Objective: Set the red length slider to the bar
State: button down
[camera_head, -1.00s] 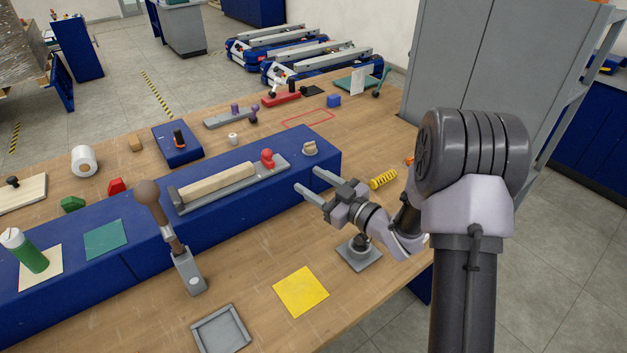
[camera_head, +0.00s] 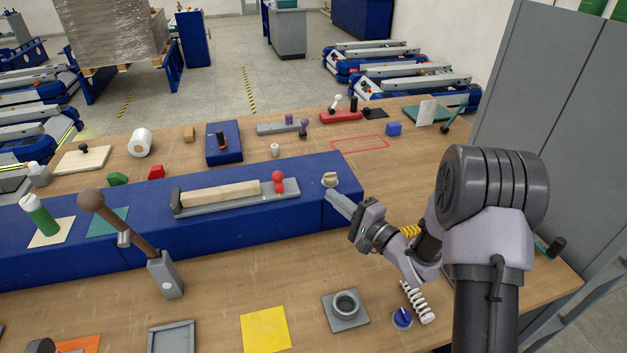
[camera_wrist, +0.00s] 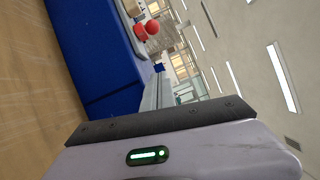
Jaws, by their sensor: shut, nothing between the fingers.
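The red length slider (camera_head: 278,183) with its round knob sits on a grey rail (camera_head: 230,206) on top of the blue raised block. A pale wooden bar (camera_head: 219,195) lies along the rail to the left of the slider, with a small gap between them. My gripper (camera_head: 332,197) is shut and empty, by the right end of the blue block, to the right of the slider and apart from it. The red slider also shows at the top of the wrist view (camera_wrist: 151,27).
A brown-knobbed lever (camera_head: 130,235) stands in front of the blue block (camera_head: 60,255). A small beige knob (camera_head: 330,179) is on the block just behind my gripper. A yellow square (camera_head: 265,330) and a grey ring fixture (camera_head: 345,308) lie on the near table.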

aim_at(280, 182)
jog(key=b+x, duration=0.2)
jog(key=x, duration=0.8)
jog(key=shift+a, duration=0.3)
jog(key=s+a, duration=0.1)
jog(key=s+a+b, duration=0.1)
jog(key=shift+a+r, duration=0.35)
jog(key=shift+a, duration=0.25)
jog(key=shift+s, duration=0.1)
jog(key=a+b, duration=0.1)
jog(key=s+a, duration=0.1)
jog(key=a, duration=0.1)
jog(key=shift+a+b, duration=0.25)
jog(key=shift+b, duration=0.15)
jog(key=shift+d, duration=0.1)
jog(key=shift+w, duration=0.1)
